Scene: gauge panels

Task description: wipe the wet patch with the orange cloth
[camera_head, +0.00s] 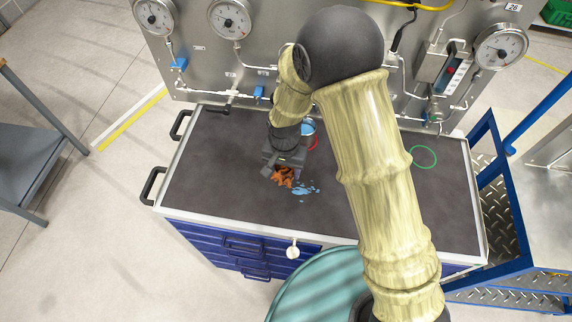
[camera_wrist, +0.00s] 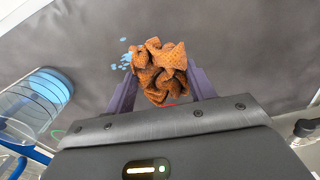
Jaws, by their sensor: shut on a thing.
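The orange cloth (camera_head: 282,177) is crumpled between the fingers of my gripper (camera_head: 281,170), low over the dark bench top. In the wrist view the cloth (camera_wrist: 160,70) bunches out between both fingers of my gripper (camera_wrist: 160,88), which is shut on it. The wet patch (camera_head: 304,189) is a blue splash of several blots on the bench top, just right of the cloth. In the wrist view the patch (camera_wrist: 126,60) lies at the cloth's left edge, and the cloth may hide part of it. I cannot tell whether the cloth touches the bench.
A clear container with blue in it (camera_head: 308,128) stands close behind my gripper; it also shows in the wrist view (camera_wrist: 40,98). A green ring (camera_head: 423,156) lies at the bench's right. Gauges and pipes (camera_head: 230,18) line the panel behind. The bench's left (camera_head: 215,165) is clear.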

